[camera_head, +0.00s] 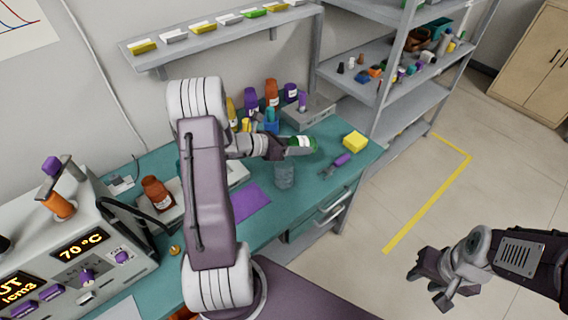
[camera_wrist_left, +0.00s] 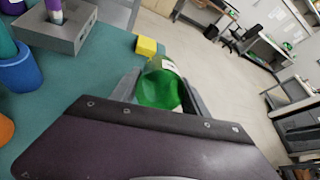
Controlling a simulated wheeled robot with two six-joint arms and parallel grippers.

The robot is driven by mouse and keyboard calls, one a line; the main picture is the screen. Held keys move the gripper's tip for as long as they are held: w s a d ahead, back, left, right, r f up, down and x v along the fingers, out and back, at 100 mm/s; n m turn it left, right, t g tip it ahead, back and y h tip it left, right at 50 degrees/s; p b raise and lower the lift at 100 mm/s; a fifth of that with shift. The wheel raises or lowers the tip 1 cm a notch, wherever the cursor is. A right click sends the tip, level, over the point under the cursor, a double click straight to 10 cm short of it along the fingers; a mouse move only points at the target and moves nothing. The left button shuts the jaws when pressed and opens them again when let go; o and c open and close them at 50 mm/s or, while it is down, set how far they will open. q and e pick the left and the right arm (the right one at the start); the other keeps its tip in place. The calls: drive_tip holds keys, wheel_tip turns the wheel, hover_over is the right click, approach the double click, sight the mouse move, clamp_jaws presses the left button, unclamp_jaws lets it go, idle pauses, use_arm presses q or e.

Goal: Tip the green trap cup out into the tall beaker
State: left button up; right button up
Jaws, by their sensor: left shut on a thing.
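The green trap cup (camera_head: 302,145) is tilted onto its side in my left gripper (camera_head: 283,147), above the bench. In the left wrist view the green cup (camera_wrist_left: 160,90) sits between the two fingers, and its green inside or end faces the camera. The tall beaker (camera_head: 284,175) is clear and stands on the teal bench, just below and slightly left of the cup. I cannot tell whether anything is leaving the cup. My right gripper (camera_head: 430,285) hangs over the floor at the lower right, away from the bench, with its fingers apart and nothing between them.
A yellow block (camera_head: 355,141) and a purple-handled tool (camera_head: 338,164) lie right of the beaker. Several bottles and a grey box (camera_head: 308,112) stand behind. A purple mat (camera_head: 250,202) lies to the left, near a brown bottle (camera_head: 156,192). A control unit (camera_head: 75,250) fills the left.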

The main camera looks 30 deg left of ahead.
sight(294, 142)
use_arm(q)
drive_tip(key=shift+s+a+t+h+b, duration=0.1)
drive_tip(key=shift+t+h+b, duration=0.25)
drive_tip(key=shift+b, duration=0.6)
drive_tip(key=shift+s+a+r+t+h+b, duration=0.4)
drive_tip(key=shift+t+b, duration=0.35)
drive_tip(key=shift+b, duration=0.6)
drive_tip(key=shift+s+a+r+t+h+b, duration=0.1)
drive_tip(key=shift+s+a+t+h+b, duration=0.1)
drive_tip(key=shift+t+h+b, duration=0.75)
drive_tip(key=shift+s+a+r+t+h+b, duration=0.1)
drive_tip(key=shift+s+t+h+b, duration=0.25)
drive_tip(key=shift+b, duration=1.05)
drive_tip(key=shift+s+a+r+t+h+b, duration=0.1)
drive_tip(key=shift+t+h+b, duration=0.5)
drive_tip(key=shift+b, duration=0.6)
drive_tip(key=shift+s+a+r+t+h, duration=0.1)
drive_tip(key=shift+r+t+h, duration=0.1)
drive_tip(key=shift+r+t, duration=0.2)
drive_tip(key=shift+s+a+r+t+h, duration=0.1)
drive_tip(key=shift+r+t+h, duration=0.05)
drive_tip(key=shift+r+t, duration=0.2)
idle(0.7)
drive_tip(key=shift+s+r+t+h+b, duration=0.1)
drive_tip(key=shift+r+t+h+b, duration=0.25)
drive_tip(key=shift+b, duration=0.45)
